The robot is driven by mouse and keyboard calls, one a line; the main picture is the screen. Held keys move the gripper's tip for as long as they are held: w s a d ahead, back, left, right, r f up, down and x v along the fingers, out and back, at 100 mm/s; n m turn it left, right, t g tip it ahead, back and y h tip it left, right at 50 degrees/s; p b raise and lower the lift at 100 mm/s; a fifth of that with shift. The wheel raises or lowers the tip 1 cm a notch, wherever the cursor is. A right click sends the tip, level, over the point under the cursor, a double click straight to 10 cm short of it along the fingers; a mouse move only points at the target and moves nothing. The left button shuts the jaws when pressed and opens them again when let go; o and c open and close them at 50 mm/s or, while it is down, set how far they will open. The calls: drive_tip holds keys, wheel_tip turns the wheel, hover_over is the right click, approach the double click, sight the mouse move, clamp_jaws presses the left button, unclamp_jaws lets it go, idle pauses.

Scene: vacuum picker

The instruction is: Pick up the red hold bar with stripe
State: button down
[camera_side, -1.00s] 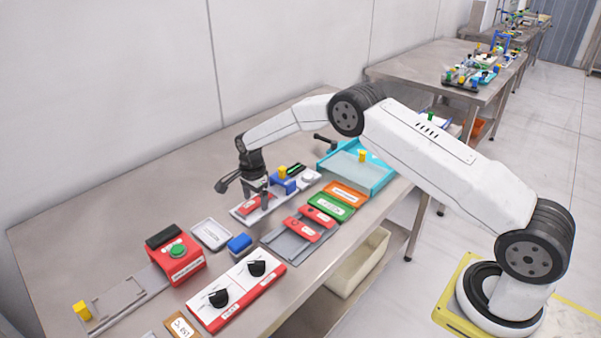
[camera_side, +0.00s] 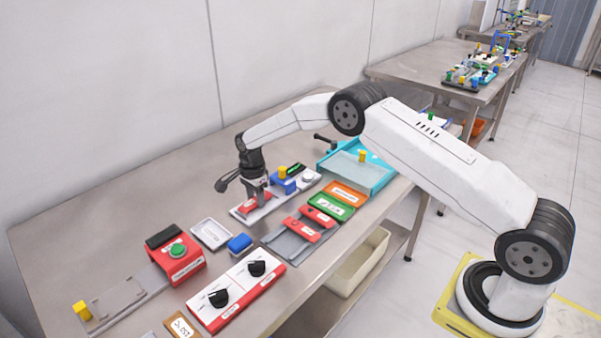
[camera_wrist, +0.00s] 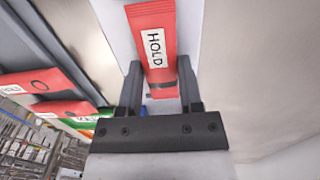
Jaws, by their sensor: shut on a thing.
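The red hold bar (camera_wrist: 152,20) carries a white HOLD label and a dark stripe near its close end in the wrist view. It lies between the two fingers of my gripper (camera_wrist: 158,88), which is shut on it. In the side view the red bar (camera_side: 246,207) is low over the white plate (camera_side: 265,211), and my gripper (camera_side: 258,199) reaches down onto it from above. Whether the bar touches the plate cannot be told.
Next to the bar are a blue block (camera_side: 284,186) and a white round button (camera_side: 307,176). Red bars (camera_side: 303,230) lie on a grey tray in front. A red box with a green button (camera_side: 178,250) stands left. A cyan tray (camera_side: 374,181) is behind right.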

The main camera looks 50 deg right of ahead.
drive_tip(key=shift+r, duration=1.55)
drive_tip(key=shift+s+r, duration=0.25)
drive_tip(key=shift+s, duration=0.05)
drive_tip(key=s+r, duration=0.9)
drive_tip(key=s, duration=0.4)
drive_tip(key=shift+s+a, duration=0.15)
drive_tip(key=shift+s, duration=0.05)
